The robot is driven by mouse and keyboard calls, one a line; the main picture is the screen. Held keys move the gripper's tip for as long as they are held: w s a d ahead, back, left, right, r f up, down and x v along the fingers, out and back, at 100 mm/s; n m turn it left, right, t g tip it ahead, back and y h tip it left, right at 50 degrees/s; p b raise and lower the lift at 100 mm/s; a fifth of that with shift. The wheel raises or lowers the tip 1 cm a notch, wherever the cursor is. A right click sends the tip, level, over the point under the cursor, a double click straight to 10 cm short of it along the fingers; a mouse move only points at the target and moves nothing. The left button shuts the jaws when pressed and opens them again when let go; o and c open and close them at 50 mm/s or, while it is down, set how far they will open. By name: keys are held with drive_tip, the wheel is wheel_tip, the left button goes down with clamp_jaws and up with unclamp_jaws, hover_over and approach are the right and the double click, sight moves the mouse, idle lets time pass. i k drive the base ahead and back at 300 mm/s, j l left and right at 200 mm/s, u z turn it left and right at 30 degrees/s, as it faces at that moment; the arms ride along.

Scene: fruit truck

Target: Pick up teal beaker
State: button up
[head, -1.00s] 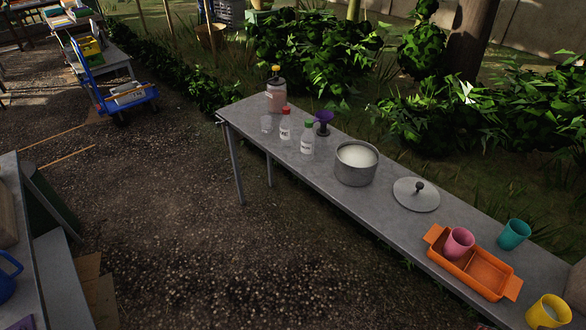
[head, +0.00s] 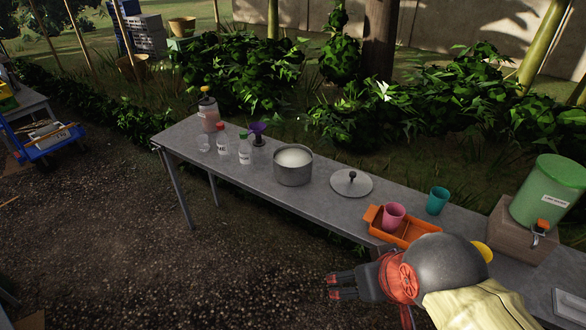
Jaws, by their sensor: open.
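The teal beaker (head: 437,201) stands upright on the grey table (head: 330,205), toward its right part, just behind an orange tray (head: 376,219). A pink beaker (head: 393,215) stands in the tray's left compartment. My gripper (head: 334,287) is in the lower middle right of the head view, in front of the table's near edge. It points left, is open and holds nothing. It is well apart from the teal beaker. My arm hides part of the tray and most of a yellow beaker (head: 483,252).
A pot of white contents (head: 293,167) and a lid (head: 351,183) lie left of the tray. Bottles (head: 245,150), a purple funnel (head: 258,131) and a jar (head: 208,115) stand at the far left. A green dispenser (head: 546,190) on a wooden block (head: 515,235) stands right.

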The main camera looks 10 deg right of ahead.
sight(436, 202)
drive_tip(key=i+l+z, duration=0.1)
drive_tip(key=l+z, duration=0.35)
drive_tip(key=i+l+z, duration=0.15)
drive_tip(key=z, duration=0.3)
drive_tip(key=i+l+z, duration=0.2)
drive_tip(key=l+z, duration=0.25)
drive_tip(key=j, duration=0.05)
